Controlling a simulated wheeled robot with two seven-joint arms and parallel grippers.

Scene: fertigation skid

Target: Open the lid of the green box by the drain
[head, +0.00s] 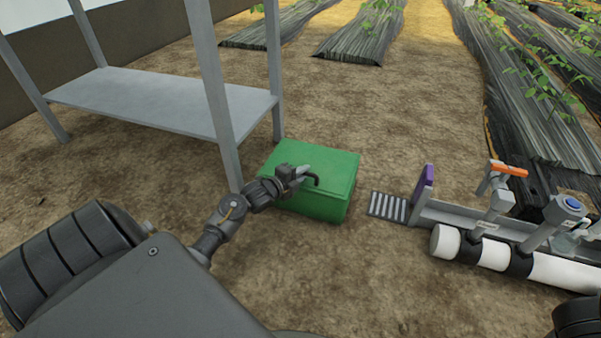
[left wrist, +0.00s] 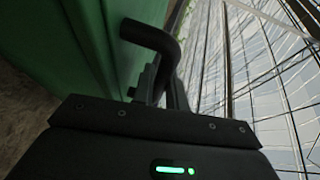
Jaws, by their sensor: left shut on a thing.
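The green box (head: 325,203) sits on the soil, left of the drain grate (head: 388,207). Its green lid (head: 315,160) looks closed in the head view. My left gripper (head: 303,176) is at the box's near upper edge, shut on a dark bent handle (head: 316,180). The left wrist view shows the bent handle (left wrist: 150,38) close in front of the gripper, beside the green box wall (left wrist: 60,45). The fingertips are partly hidden there. My right gripper is not in view.
A grey metal shelf (head: 160,102) stands behind and left of the box, one leg close to it. On the right is the skid with white pipe (head: 560,270), an orange-handled valve (head: 508,168) and a purple part (head: 424,185). Bare soil lies in front of the box.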

